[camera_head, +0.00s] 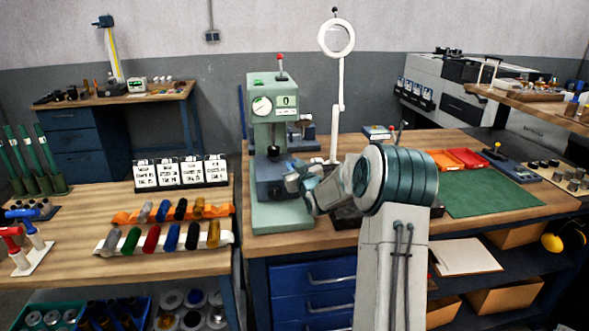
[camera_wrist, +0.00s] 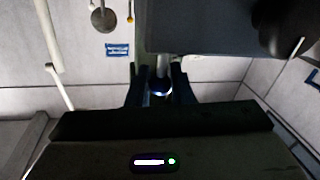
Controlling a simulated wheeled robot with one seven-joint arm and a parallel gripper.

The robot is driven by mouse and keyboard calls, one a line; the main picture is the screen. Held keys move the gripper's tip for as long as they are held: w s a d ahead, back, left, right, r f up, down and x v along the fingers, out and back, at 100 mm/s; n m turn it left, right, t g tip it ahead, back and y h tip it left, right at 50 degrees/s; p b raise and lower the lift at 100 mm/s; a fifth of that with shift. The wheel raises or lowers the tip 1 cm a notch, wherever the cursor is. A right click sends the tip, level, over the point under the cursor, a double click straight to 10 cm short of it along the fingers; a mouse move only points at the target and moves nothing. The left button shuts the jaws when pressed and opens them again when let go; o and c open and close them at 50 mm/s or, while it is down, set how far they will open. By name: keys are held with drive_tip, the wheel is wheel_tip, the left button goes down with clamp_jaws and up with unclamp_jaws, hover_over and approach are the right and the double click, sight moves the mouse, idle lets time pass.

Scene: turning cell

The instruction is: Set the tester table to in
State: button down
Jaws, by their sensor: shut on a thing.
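The green hardness tester (camera_head: 262,125) stands on the wooden bench with a dial, a small display reading 0 and a red-tipped lever on top. Its dark blue-grey table (camera_head: 268,184) sits low on the green base, below the dark head. My gripper (camera_head: 291,184) reaches in from the right beside the table. In the wrist view my gripper (camera_wrist: 158,92) has its two dark fingers on either side of a round knob (camera_wrist: 160,86) on a pale shaft, and is shut on it. The dark block above is probably the tester table (camera_wrist: 195,28). My wrist hides part of the table in the head view.
A ring magnifier (camera_head: 337,38) on a white post stands behind the tester. White card holders (camera_head: 180,172) and racks of coloured handles (camera_head: 165,235) lie to the left.

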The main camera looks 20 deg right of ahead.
drive_tip(key=c, duration=1.6)
unclamp_jaws()
drive_tip(key=shift+w+r, duration=0.1)
drive_tip(key=shift+r, duration=0.1)
drive_tip(key=shift+o, duration=1.3)
drive_tip(key=shift+w+f, duration=0.1)
drive_tip(key=shift+f, duration=0.05)
drive_tip(key=shift+s+d, duration=0.1)
drive_tip(key=shift+s, duration=0.5)
drive_tip(key=s+b, duration=0.3)
drive_tip(key=s, duration=0.9)
drive_tip(key=shift+s, duration=0.35)
